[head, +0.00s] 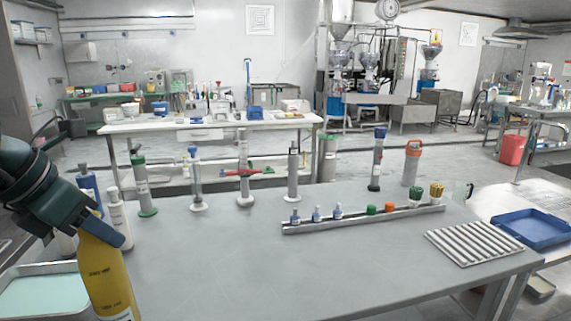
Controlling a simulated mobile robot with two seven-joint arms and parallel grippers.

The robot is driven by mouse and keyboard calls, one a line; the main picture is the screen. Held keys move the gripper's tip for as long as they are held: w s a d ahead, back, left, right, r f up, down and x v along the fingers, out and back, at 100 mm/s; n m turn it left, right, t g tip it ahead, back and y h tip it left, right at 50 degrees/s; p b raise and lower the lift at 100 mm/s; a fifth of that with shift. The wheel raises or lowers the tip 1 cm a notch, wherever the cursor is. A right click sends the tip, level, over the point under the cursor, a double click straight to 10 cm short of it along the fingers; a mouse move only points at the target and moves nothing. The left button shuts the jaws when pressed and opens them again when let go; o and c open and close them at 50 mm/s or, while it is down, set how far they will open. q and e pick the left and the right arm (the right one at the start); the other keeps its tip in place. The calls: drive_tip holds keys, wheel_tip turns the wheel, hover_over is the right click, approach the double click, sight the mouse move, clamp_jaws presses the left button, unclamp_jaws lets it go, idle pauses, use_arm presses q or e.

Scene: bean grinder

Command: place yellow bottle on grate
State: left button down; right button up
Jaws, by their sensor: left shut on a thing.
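My left gripper (100,222) comes in from the left and is shut on the yellow bottle (108,278) near its top. The bottle is close to the camera at the lower left, slightly tilted, with its bottom cut off by the picture edge. I cannot tell whether it touches the table. The grate (474,242), a pale ribbed rack, lies flat and empty at the right end of the grey table. The bottle is far to the left of the grate. My right gripper is out of view.
Cylinders stand along the back edge, including a green-topped one (146,190). White and blue bottles (117,218) stand beside my gripper. A blue tray (531,229) is at right. The table's front middle is clear.

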use_arm(q)
drive_tip(key=r+p, duration=0.2)
drive_tip(key=r, duration=0.1)
drive_tip(key=w+d+r+p, duration=0.1)
drive_tip(key=r, duration=0.1)
use_arm(e)
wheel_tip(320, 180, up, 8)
drive_tip(key=p, duration=0.3)
use_arm(q)
drive_tip(key=s+d+f+m+g+y, duration=0.1)
drive_tip(key=f+m+g, duration=0.5)
drive_tip(key=m, duration=0.9)
drive_tip(key=s+d+f+m+g+y, duration=0.2)
drive_tip(key=d+f+m+g, duration=0.3)
drive_tip(key=f+m, duration=0.8)
drive_tip(key=shift+s+m+g, duration=0.6)
drive_tip(key=shift+s+m, duration=0.25)
drive_tip(key=shift+m, duration=0.05)
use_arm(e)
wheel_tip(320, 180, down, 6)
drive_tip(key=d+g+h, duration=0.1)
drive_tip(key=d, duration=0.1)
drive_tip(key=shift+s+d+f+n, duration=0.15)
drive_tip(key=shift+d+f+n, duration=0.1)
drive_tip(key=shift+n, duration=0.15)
use_arm(q)
drive_tip(key=shift+w+d, duration=0.1)
